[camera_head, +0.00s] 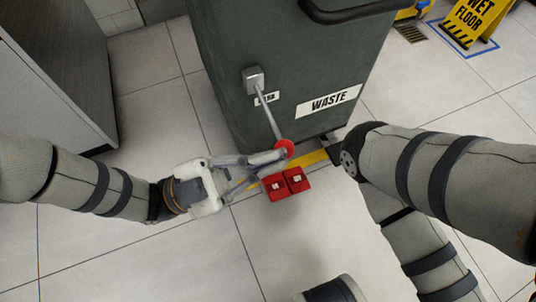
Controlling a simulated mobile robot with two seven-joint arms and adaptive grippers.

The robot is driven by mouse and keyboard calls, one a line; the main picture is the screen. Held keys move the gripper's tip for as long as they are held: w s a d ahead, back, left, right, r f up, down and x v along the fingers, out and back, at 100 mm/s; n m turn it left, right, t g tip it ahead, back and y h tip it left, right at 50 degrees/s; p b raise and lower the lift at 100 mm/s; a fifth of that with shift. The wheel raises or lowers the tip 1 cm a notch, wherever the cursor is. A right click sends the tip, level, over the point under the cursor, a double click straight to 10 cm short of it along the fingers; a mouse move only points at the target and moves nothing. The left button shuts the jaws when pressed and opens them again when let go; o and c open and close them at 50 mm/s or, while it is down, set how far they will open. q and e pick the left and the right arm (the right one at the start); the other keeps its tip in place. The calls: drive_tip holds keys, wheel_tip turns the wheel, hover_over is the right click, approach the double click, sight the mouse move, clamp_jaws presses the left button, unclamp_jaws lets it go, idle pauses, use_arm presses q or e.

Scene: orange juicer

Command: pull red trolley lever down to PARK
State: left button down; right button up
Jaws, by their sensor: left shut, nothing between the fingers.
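A dark green bin marked WASTE (230,70) stands in the upper middle of the head view. A grey lever (267,110) comes out of a small metal box on its front and slants down to the right, ending in a red knob (285,147). A small label beside the lever is partly covered and I cannot read it. My left gripper (283,158) is shut, with its fingertips at the red knob; I cannot tell whether they touch it. My right arm comes in from the right, and its gripper is not clearly seen.
A grey cabinet (50,70) stands at the left. A yellow wet floor sign (474,18) stands at the top right. Tiled floor is open between.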

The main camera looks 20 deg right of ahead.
use_arm(q)
drive_tip(key=v, duration=1.2)
